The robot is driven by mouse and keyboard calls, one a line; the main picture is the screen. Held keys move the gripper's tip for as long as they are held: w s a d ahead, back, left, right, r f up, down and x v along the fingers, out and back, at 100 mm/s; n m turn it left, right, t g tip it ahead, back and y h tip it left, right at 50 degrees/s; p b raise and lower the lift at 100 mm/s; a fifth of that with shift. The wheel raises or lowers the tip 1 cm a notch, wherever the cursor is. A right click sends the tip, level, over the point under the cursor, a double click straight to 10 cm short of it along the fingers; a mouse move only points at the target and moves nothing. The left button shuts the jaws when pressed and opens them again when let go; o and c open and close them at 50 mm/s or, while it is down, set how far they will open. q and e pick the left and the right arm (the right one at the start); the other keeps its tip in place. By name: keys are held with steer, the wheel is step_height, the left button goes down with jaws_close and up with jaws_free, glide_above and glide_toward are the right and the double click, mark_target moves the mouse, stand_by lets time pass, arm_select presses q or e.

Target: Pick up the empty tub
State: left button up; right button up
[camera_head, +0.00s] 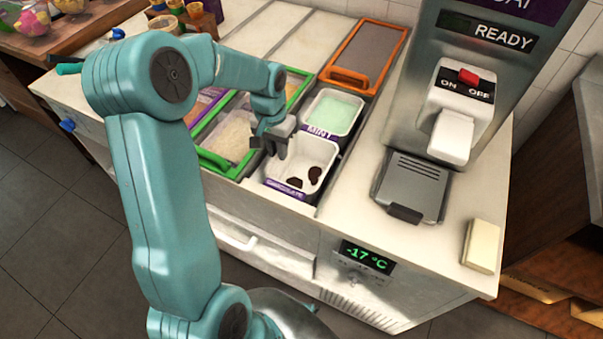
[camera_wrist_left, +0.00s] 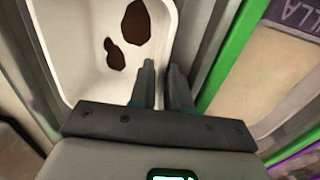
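The empty tub (camera_head: 314,156) is white with dark brown chocolate smears on its floor and a purple chocolate label on its front. It sits in the freezer counter well in front of the mint tub (camera_head: 333,112). My left gripper (camera_head: 277,149) is at the tub's left wall in the head view. In the left wrist view the tub (camera_wrist_left: 92,50) fills the upper left, and the gripper fingers (camera_wrist_left: 162,75) are close together, one inside the tub and one outside, with its wall between them. The fingers hide part of that wall. My right gripper is not in view.
A green-framed lid (camera_head: 212,160) lies left of the tub, and an orange-framed lid (camera_head: 367,55) lies behind. A grey dispensing machine (camera_head: 412,187) with a red switch stands right. A pale block (camera_head: 481,246) lies on the right counter edge. The counter between tub and machine is clear.

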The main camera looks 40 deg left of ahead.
arm_select(q)
step_height(320, 180, down, 2)
steer(key=shift+f, duration=0.25)
steer(key=shift+d, duration=0.1)
jaws_close()
steer(key=shift+r, duration=0.1)
